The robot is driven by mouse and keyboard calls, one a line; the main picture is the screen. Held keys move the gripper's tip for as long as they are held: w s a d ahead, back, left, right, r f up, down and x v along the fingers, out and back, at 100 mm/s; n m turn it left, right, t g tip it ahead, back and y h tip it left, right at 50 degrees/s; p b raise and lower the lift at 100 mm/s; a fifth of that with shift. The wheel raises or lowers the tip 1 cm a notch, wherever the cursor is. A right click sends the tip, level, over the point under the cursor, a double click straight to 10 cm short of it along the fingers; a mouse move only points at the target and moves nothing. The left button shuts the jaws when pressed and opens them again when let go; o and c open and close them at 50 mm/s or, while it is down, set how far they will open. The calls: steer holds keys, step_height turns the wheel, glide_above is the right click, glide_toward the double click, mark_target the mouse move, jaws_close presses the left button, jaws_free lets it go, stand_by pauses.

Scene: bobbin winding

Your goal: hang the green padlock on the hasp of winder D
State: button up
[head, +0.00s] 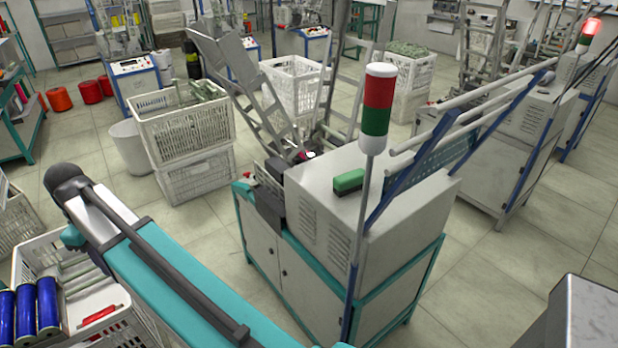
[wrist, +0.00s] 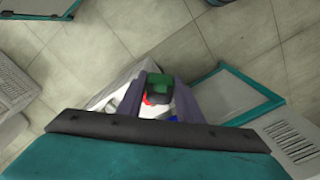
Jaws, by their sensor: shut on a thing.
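In the wrist view my gripper (wrist: 160,88) is shut on a small green block with a dark part below it, which I take to be the green padlock (wrist: 159,79). Its shackle cannot be made out. In the head view my arm reaches to the left and my gripper is hidden. A grey winder cabinet (head: 330,190) on a teal frame stands right of my arm, with a red-and-green signal lamp. No letter shows on it, so I cannot tell whether it is winder D. I cannot make out a hasp.
A crate (head: 125,325) with blue spools (head: 47,305) and a red item stands at the lower left, under my arm. Stacked white crates (head: 185,135) stand behind. A green block (head: 348,181) lies on the cabinet top. Tiled floor is free left of the cabinet.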

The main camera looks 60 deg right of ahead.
steer(key=shift+d, duration=0.1)
steer(key=shift+w+d+r, duration=0.1)
steer(key=shift+d, duration=0.35)
steer(key=s+d+r+n+p, duration=0.1)
steer(key=s+d+r, duration=0.15)
steer(key=d, duration=0.75)
steer(key=s+d+r+n+p, duration=0.2)
steer(key=d+r, duration=0.2)
steer(key=d, duration=0.6)
steer(key=s+d+r+n+p, duration=0.1)
steer(key=s+d+r, duration=0.25)
steer(key=d, duration=0.55)
steer(key=s+d+r+n, duration=0.1)
steer(key=s+d, duration=0.4)
steer(key=d, duration=0.4)
steer(key=s+d+r+n, duration=0.1)
steer(key=s+d+n, duration=0.1)
steer(key=s+d, duration=0.4)
steer(key=s+d+r+n, duration=0.1)
steer(key=s+d, duration=0.5)
steer(key=d, duration=0.8)
steer(key=shift+s+r+n+b, duration=0.2)
steer(key=shift+r+n+b, duration=0.1)
steer(key=shift+r+b, duration=0.15)
steer(key=shift+f, duration=0.15)
steer(key=shift+f+p, duration=0.9)
steer(key=shift+f, duration=2.15)
